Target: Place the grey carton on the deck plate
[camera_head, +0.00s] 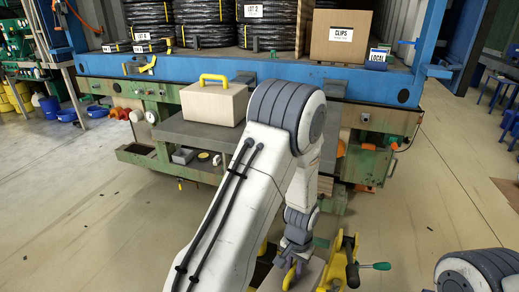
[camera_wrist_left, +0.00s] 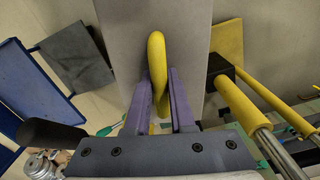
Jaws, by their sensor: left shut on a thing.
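In the left wrist view my left gripper (camera_wrist_left: 158,90) is shut on the yellow handle (camera_wrist_left: 157,50) of a grey carton (camera_wrist_left: 120,35), whose flat top fills the upper middle. In the head view this gripper (camera_head: 292,272) is low in the picture, with a small part of the carton (camera_head: 310,272) beside it; my arm and the frame edge hide the rest. A grey plate (camera_head: 185,135) on the green bench ahead looks like the deck plate, though I cannot be sure. My arm covers part of it. My right gripper is out of view.
A pale carton (camera_head: 213,104) with a yellow handle stands on the grey plate. Behind are a blue beam (camera_head: 120,66), hose coils (camera_head: 208,20) and a CLIPS box (camera_head: 340,35). A yellow clamp-like fixture with a green handle (camera_head: 375,266) is right of my left gripper.

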